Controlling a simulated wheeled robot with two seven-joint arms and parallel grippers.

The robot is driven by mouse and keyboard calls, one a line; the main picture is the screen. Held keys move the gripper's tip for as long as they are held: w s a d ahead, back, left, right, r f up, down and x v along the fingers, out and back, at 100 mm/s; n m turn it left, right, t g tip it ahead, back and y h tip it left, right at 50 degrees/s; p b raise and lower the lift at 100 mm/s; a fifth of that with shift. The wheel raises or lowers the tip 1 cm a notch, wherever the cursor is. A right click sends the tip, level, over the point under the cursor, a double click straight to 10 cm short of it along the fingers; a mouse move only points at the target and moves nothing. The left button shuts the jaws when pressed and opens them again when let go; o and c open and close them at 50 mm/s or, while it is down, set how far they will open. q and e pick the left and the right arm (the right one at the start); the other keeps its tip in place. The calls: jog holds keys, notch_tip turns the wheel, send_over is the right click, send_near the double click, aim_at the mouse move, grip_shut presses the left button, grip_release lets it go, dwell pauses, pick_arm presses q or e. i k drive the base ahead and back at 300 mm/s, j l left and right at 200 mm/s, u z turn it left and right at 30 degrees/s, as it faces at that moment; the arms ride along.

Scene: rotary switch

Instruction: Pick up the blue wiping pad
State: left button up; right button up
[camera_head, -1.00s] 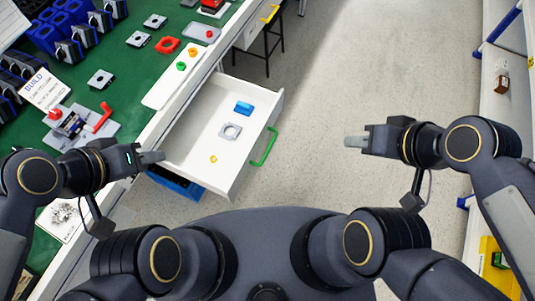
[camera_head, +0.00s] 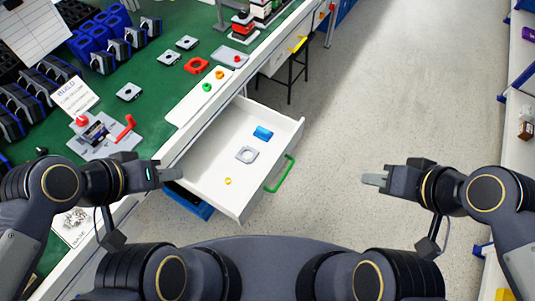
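The blue wiping pad (camera_head: 263,133) lies in the open white drawer (camera_head: 215,194), toward its far right part. My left gripper (camera_head: 180,174) is at the drawer's left edge, apart from the pad, and looks empty. My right gripper (camera_head: 364,180) is over the floor to the right of the drawer, with nothing in it. Both are seen side-on, so the finger gaps do not show.
The drawer has a green handle (camera_head: 280,174) on its front. The green workbench (camera_head: 155,105) holds a red-handled switch (camera_head: 122,130), a red part (camera_head: 197,66) and blue bins (camera_head: 95,35). The floor (camera_head: 370,110) right of the drawer is clear. Shelves (camera_head: 515,100) stand at the right edge.

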aim_at(263, 134)
jog(key=u, duration=1.8)
jog(key=z, duration=1.7)
jog(key=l+u, duration=0.1)
jog(key=u, duration=0.45)
jog(key=i+l+u, duration=0.15)
jog(key=l+u, duration=0.15)
jog(key=l, duration=0.25)
jog(key=i+l+u, duration=0.25)
jog(key=l, duration=0.3)
jog(key=l+u, duration=0.3)
jog(key=l, duration=1.7)
